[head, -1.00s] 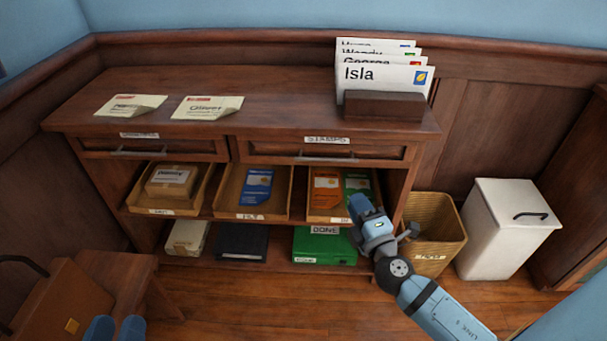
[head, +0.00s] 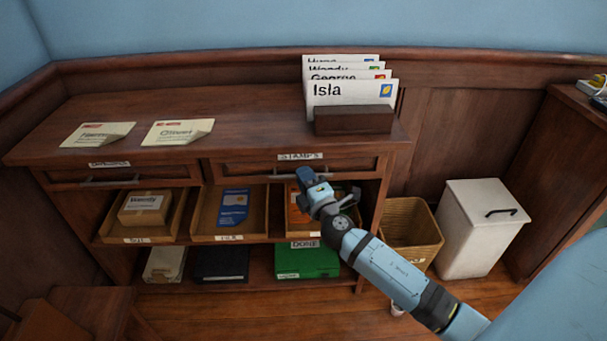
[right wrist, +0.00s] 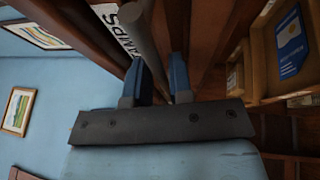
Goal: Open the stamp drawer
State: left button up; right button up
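The stamp drawer (head: 341,167) is shut, at the upper right of the wood bookcase, under a "STAMPS" label (head: 300,156). Its grey bar handle (right wrist: 145,35) runs down between my fingers in the right wrist view. My right gripper (head: 306,180) is at the front of this drawer and hides part of the handle in the head view. In the right wrist view my right gripper (right wrist: 166,78) has its two blue fingers apart, one on each side of the bar; firm contact does not show. My left gripper is not in view.
A second drawer (head: 126,172) is to the left. Open trays with a parcel (head: 145,207) and booklets (head: 233,208) are below. A letter holder (head: 353,120) stands on top. A wicker basket (head: 410,232) and a white bin (head: 482,228) stand to the right.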

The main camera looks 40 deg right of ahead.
jog(key=shift+w, duration=0.4)
jog(key=shift+c, duration=0.4)
grip_shut()
